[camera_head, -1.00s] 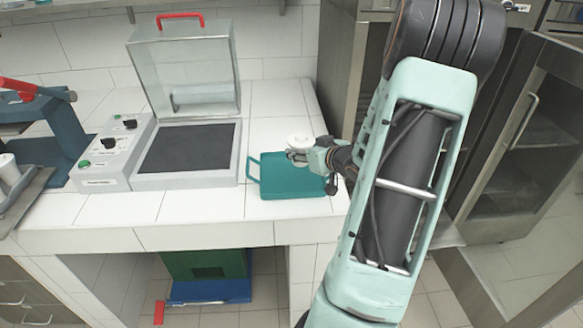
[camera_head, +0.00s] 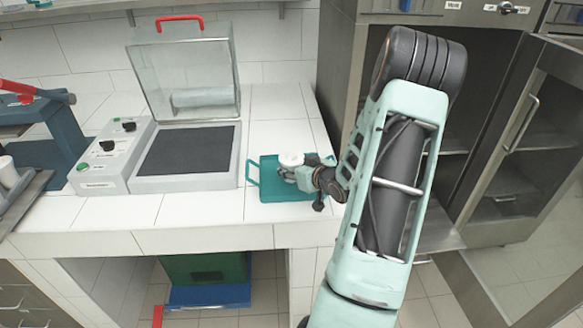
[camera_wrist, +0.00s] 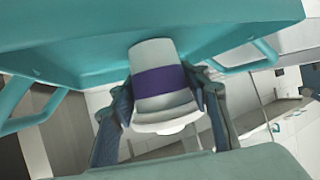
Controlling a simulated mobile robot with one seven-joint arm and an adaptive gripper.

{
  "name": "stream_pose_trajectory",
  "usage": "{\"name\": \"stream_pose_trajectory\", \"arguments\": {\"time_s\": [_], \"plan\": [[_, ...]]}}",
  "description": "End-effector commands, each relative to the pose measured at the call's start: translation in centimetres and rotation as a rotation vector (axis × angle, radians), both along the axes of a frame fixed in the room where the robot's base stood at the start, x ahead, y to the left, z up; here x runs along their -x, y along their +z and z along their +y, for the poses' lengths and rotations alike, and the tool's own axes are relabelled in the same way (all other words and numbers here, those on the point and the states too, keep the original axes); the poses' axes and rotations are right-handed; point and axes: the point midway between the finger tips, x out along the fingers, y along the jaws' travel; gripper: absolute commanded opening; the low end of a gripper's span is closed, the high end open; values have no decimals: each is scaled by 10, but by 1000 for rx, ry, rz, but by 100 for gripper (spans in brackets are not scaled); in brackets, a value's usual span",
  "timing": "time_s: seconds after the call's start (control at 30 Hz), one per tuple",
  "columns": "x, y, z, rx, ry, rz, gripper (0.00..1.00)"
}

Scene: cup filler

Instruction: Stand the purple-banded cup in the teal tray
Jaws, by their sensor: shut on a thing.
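The cup (camera_wrist: 160,80), white with a purple band, is in my gripper. In the head view its white top (camera_head: 291,159) shows above the teal tray. My gripper (camera_head: 297,174) is shut on the cup, and in the wrist view its two dark fingers (camera_wrist: 163,105) sit on either side of it. The cup's narrow end points toward the tray and its wide rim faces away. The teal tray (camera_head: 268,190) lies on the white counter; its surface (camera_wrist: 80,60) also fills the top of the wrist view. I cannot tell whether the cup's base touches it.
Left of the tray stands a grey machine with a dark plate (camera_head: 188,150), a raised clear lid (camera_head: 187,70) and a knob panel (camera_head: 112,150). A blue press (camera_head: 55,135) is farther left. A metal cabinet (camera_head: 345,60) stands close on the right.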

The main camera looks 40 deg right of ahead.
Motion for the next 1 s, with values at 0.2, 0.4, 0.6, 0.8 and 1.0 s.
{"name": "stream_pose_trajectory", "arguments": {"time_s": [0.2, 0.4, 0.6, 0.8, 1.0], "plan": [[0, -3, 0, 0, 0, 0, 55], [0, -3, 0, 0, 0, 0, 60], [0, 1, 0, 0, 0, 0, 60], [25, 14, 1, 2, -2, 0, 60], [65, 34, 5, 4, -3, 0, 60]]}}
